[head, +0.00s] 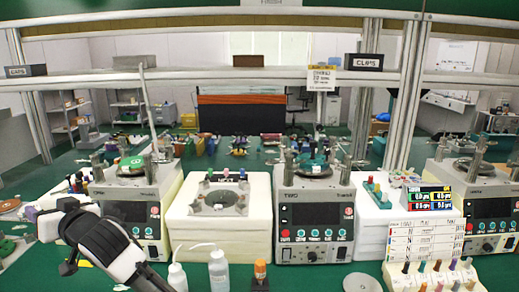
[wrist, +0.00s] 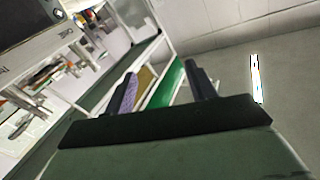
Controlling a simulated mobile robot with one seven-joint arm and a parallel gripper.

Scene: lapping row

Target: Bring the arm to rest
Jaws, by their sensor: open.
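My gripper (wrist: 160,72) is open in the wrist view, with its two dark fingers apart. A purple textured surface shows along the left finger; I cannot tell if it is a pad or something behind. No held object is clear between the fingers, only background. In the head view my arm (head: 108,240) is raised at the lower left, in front of the left lapping machine (head: 127,215). The fingertips are hard to make out there.
A middle lapping machine (head: 312,225), a white unit (head: 218,220) and a right machine (head: 485,215) line the green bench. Bottles (head: 218,270), an orange-capped container (head: 260,271) and a card stand (head: 422,240) are in front. A shelf (head: 230,78) crosses above.

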